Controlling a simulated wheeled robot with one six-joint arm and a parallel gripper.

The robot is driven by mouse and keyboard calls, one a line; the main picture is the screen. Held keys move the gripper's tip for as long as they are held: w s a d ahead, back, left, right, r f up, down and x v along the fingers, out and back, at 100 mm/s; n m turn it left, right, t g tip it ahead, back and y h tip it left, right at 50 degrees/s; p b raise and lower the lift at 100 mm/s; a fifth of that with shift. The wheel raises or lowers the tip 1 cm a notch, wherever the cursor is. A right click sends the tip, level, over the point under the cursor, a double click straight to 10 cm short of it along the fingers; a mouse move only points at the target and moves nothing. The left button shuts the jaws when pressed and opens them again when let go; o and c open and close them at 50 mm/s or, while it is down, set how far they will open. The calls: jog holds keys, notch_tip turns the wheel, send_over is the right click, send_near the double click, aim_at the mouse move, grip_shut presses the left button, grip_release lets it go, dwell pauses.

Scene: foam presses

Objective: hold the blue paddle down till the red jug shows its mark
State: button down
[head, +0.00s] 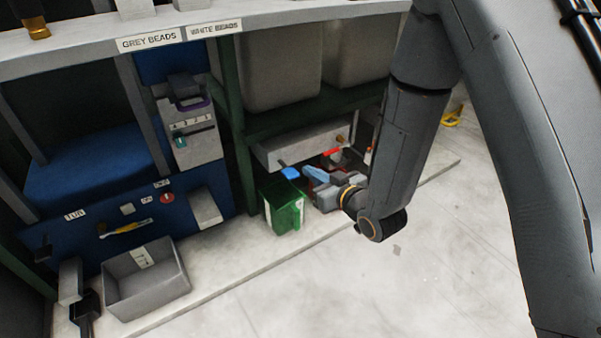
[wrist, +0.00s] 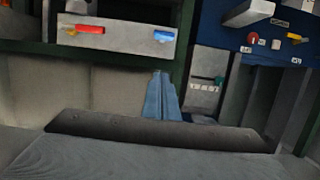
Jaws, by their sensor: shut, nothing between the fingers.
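The blue paddle (head: 290,173) sticks out at the left end of a grey dispenser bar (head: 296,146). It also shows near the top of the wrist view (wrist: 163,36), whose picture looks upside down. My gripper (head: 308,171) is shut and empty, its light blue fingers just right of the blue paddle in the head view. In the wrist view the fingertips (wrist: 160,76) point towards the paddle, with a gap in the picture. A dark red shape, perhaps the red jug (head: 328,162), is mostly hidden behind my gripper. I cannot see its mark or level.
A green jug (head: 285,208) stands below the blue paddle, with a pale strip on its side. A red paddle (head: 332,153) is further right on the bar. A grey bin (head: 146,282) and a blue panel (head: 105,230) are at left. Open floor lies in front.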

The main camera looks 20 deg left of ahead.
jog(key=b, duration=0.3)
send_over(291, 173)
jog(key=s+d, duration=0.2)
notch_tip(291, 173, down, 2)
jog(key=shift+w+a+f+b, duration=0.15)
jog(key=shift+f+b, duration=0.35)
jog(key=shift+f, duration=0.6)
jog(key=shift+w+f+b, duration=0.2)
jog(key=shift+f+b, duration=0.3)
jog(key=shift+f, duration=0.55)
jog(key=shift+f, duration=0.1)
